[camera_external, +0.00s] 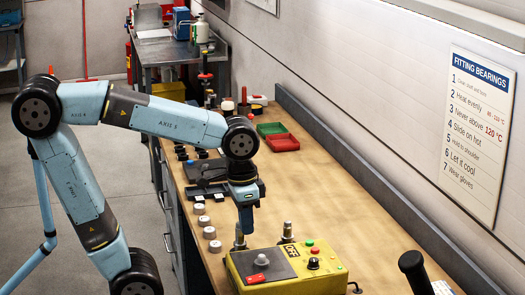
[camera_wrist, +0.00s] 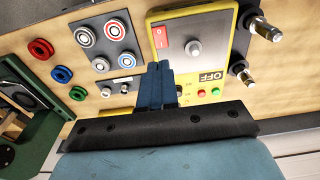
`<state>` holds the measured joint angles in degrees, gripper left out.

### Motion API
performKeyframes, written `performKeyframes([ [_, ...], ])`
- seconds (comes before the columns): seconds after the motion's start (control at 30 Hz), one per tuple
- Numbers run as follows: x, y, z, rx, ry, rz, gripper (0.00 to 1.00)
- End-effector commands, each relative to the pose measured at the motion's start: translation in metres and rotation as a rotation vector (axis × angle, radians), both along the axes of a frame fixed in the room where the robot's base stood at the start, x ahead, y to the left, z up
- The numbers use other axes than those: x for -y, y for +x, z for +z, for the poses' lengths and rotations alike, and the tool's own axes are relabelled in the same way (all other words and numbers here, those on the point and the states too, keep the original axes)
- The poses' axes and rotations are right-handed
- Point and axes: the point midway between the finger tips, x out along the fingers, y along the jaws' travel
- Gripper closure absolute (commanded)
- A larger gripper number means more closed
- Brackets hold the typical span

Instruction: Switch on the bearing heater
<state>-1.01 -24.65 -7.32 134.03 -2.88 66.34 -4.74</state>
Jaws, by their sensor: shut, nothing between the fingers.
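The bearing heater (camera_external: 290,280) is a yellow box at the front of the bench, with a grey top plate. It carries a small red switch (camera_external: 256,278), a grey knob (camera_external: 262,260), a panel reading OFF (camera_external: 294,251), red and green buttons (camera_external: 312,247) and a black knob. In the wrist view the heater (camera_wrist: 238,45) lies beyond my fingers, and its red and white switch (camera_wrist: 163,38) shows just past the fingertips. My gripper (camera_external: 247,230) is shut and empty, pointing down above the heater's far left side. It also shows in the wrist view (camera_wrist: 160,68). Contact cannot be told.
Two metal posts (camera_external: 287,231) stand behind the heater. Several pale bearings (camera_external: 204,221) line the bench's left edge. Green and red trays (camera_external: 282,143) sit farther back. A black handle (camera_external: 415,272) stands at front right. The bench right of centre is clear.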

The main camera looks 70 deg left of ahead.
Motion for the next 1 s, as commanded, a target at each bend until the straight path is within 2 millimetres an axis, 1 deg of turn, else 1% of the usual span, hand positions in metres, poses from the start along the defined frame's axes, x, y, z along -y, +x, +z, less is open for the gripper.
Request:
performKeyframes([
  [0.1,0.000,-0.001,0.008,0.000,0.000,0.000,1.00],
  [0.2,0.000,-0.001,0.010,0.000,0.000,0.000,1.00],
  [0.53,0.000,-0.001,0.010,0.002,0.000,-0.001,1.00],
  [0.8,0.003,0.013,0.010,0.067,-0.001,-0.001,1.00],
  [1.0,0.002,0.013,0.010,0.068,0.000,0.000,1.00],
])
